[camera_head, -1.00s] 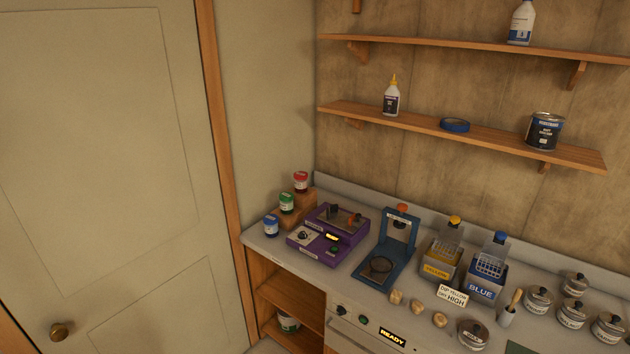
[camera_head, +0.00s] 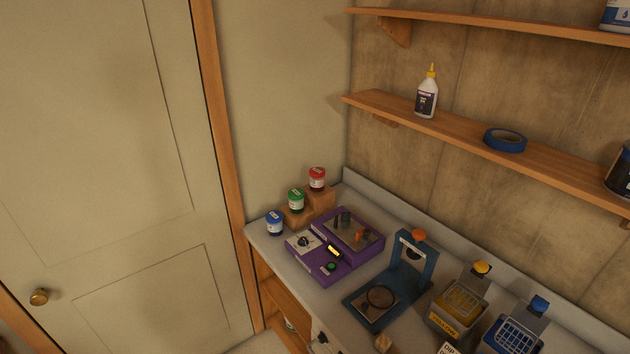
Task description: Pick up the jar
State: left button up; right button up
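Three small jars stand at the left end of the counter in the head view. The red-lidded jar (camera_head: 317,179) is highest, on the top step of a wooden stepped block. The green-lidded jar (camera_head: 296,201) is on the step below it. The blue-lidded jar (camera_head: 275,223) stands lowest, in front of the block. All three are upright. The frames do not show which jar the task means. Neither of my grippers is in view.
A purple device (camera_head: 336,246) sits right of the jars, then a blue stand (camera_head: 392,285) and yellow (camera_head: 460,303) and blue (camera_head: 516,330) basket units. A shelf (camera_head: 470,140) overhangs the back. A door (camera_head: 100,180) fills the left.

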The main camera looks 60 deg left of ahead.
aim_at(316, 185)
jog(key=u, duration=1.8)
